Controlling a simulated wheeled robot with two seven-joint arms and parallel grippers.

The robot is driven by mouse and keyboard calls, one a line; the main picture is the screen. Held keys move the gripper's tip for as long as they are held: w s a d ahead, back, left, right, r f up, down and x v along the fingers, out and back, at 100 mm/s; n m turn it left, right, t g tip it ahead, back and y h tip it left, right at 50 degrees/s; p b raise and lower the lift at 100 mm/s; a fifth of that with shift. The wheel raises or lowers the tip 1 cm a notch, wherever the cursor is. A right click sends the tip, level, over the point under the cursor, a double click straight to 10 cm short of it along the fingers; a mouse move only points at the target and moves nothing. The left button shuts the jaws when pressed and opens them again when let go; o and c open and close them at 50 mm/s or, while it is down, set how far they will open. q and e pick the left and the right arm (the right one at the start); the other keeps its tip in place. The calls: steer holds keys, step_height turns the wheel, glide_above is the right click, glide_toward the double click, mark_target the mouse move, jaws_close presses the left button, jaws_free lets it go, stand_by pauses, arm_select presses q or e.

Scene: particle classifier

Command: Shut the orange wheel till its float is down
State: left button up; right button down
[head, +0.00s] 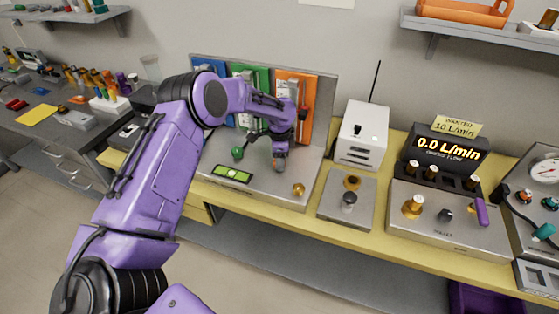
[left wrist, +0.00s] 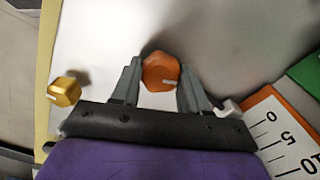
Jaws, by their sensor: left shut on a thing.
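The orange wheel shows in the left wrist view (left wrist: 160,72) as a faceted knob between the two fingers. My left gripper (left wrist: 158,85) is shut on it, one finger on each side. In the head view my left gripper (head: 279,163) points down at the panel's base plate, below the orange panel (head: 294,90); the wheel there is mostly hidden. The orange scale, with marks 0, 5 and 10, shows at the lower right of the left wrist view (left wrist: 290,130). Its float cannot be made out. My right gripper is not in view.
Blue (head: 208,68) and green panels stand left of the orange one. A display (head: 446,149) at the right reads 0.0 L/min.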

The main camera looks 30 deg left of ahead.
arm_select(q)
steer(key=shift+m+b, duration=0.3)
steer(key=shift+m, duration=1.8)
steer(key=o, duration=1)
steer(key=shift+a, duration=0.1)
steer(key=shift+o, duration=0.2)
steer(key=shift+r, duration=0.4)
step_height(320, 180, up, 10)
steer(key=b, duration=0.2)
steer(key=shift+f, duration=0.15)
